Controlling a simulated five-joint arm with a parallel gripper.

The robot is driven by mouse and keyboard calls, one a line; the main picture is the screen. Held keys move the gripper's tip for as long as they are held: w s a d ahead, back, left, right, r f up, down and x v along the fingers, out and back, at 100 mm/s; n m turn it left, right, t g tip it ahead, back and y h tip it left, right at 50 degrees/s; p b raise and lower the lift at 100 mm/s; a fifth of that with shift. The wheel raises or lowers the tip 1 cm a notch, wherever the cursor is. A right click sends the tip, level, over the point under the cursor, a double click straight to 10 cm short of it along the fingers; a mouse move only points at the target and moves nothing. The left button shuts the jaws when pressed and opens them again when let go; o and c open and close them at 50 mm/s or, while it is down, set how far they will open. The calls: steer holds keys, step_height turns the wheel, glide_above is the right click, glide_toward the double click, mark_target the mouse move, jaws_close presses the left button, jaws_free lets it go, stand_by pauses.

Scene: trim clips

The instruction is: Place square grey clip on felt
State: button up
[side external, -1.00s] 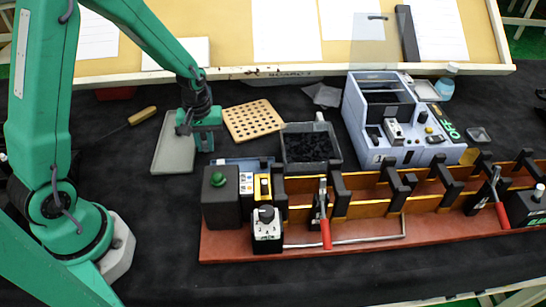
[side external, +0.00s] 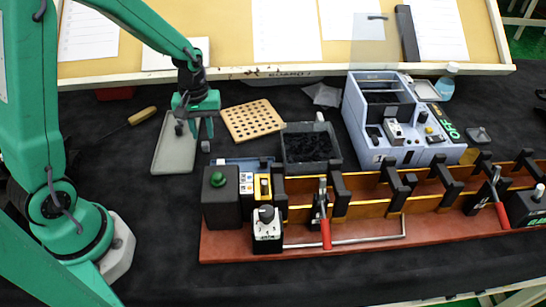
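My gripper (side external: 203,130) hangs over the right edge of the grey tray, its fingers spread apart with nothing visible between them. A small grey block (side external: 205,146), probably the square grey clip, sits on the black table covering (side external: 150,215) just below the fingers and right of the tray. A gap shows between block and fingers. A small dark grey piece (side external: 179,129) shows at the left of the gripper, over the tray; I cannot tell what it is. A flat dark grey cloth patch (side external: 322,95) lies behind the bin; I cannot tell whether it or the table covering is the felt.
The grey tray (side external: 172,158) lies left of the block. A perforated wooden board (side external: 253,120), a bin of black pieces (side external: 310,148) and a pale blue machine (side external: 385,120) stand to the right. A red-based fixture (side external: 350,232) fills the front. A wooden-handled tool (side external: 142,116) lies left.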

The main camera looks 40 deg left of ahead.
mark_target(205, 143)
step_height(205, 143, up, 8)
steer(key=shift+f, duration=0.2)
stand_by(0.7)
steer(key=s+d+r+m+t, duration=0.2)
steer(key=s+r+m, duration=0.2)
steer(key=s+r, duration=0.2)
steer(key=s+d+r+m+t, duration=0.3)
steer(key=s+r+m, duration=0.2)
steer(key=s, duration=0.3)
steer(key=shift+s+d+r+t, duration=0.2)
steer(key=shift+d+r+t, duration=0.15)
steer(key=shift+r, duration=0.1)
stand_by(1.0)
